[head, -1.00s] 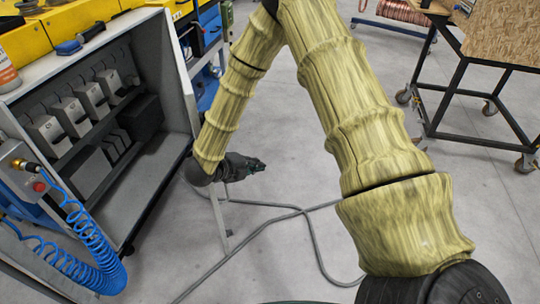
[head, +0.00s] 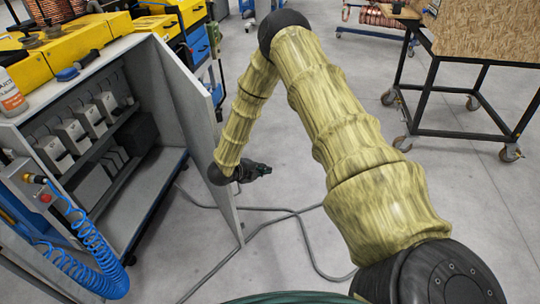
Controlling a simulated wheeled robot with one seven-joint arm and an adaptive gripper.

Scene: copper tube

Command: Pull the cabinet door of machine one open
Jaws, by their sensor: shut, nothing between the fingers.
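The cabinet door (head: 190,110) of the machine at the left is a tall grey panel. It stands open, swung out from the right side of the cabinet (head: 85,62), and the inside of the cabinet shows. My gripper (head: 267,170) is dark, shut and empty, just right of the door's free edge, pointing right over the floor. My wrist overlaps the door's edge in the picture; I cannot tell whether it touches. The door's handle is not visible.
Grey switch units (head: 75,135) fill the cabinet. A coiled blue air hose (head: 95,250) hangs at the lower left. Grey cable (head: 300,212) lies on the floor. A wheeled black-framed table (head: 470,132) stands at the right. The floor between is mostly free.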

